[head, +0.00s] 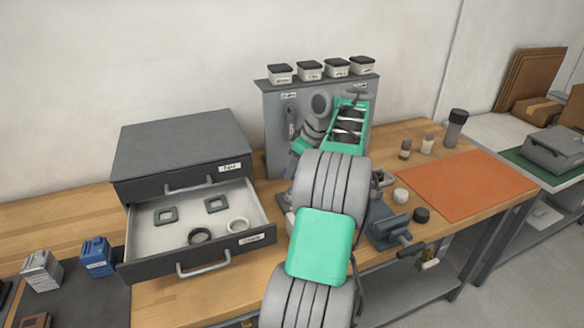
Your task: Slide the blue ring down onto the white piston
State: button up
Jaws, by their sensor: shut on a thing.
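I see no blue ring in the head view; my own arm hides part of the bench. I cannot make out the white piston for certain. A small white round piece (401,195) stands on the bench right of my arm. A grey vise (388,230) sits at the bench's front edge, partly behind my arm. My gripper's fingers are hidden behind my arm links, so what is between them does not show.
A grey panel (272,130) stands behind my arm with several small boxes on top. An orange mat (455,185) lies clear at right. A black knob (421,215) is near the vise.

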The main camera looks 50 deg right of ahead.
jog(key=shift+w+f+b, duration=0.1)
jog(key=shift+f+b, duration=1.35)
jog(key=shift+f, duration=0.35)
jog(key=shift+f, duration=0.45)
jog(key=shift+f+b, duration=1.7)
jog(key=shift+f, duration=0.45)
dwell(0.3)
jog(key=o, duration=1.8)
jog(key=shift+r, duration=0.1)
jog(key=shift+c, duration=0.2)
notch_tip(320, 180, up, 9)
jog(key=p, duration=0.9)
jog(key=shift+p, duration=0.4)
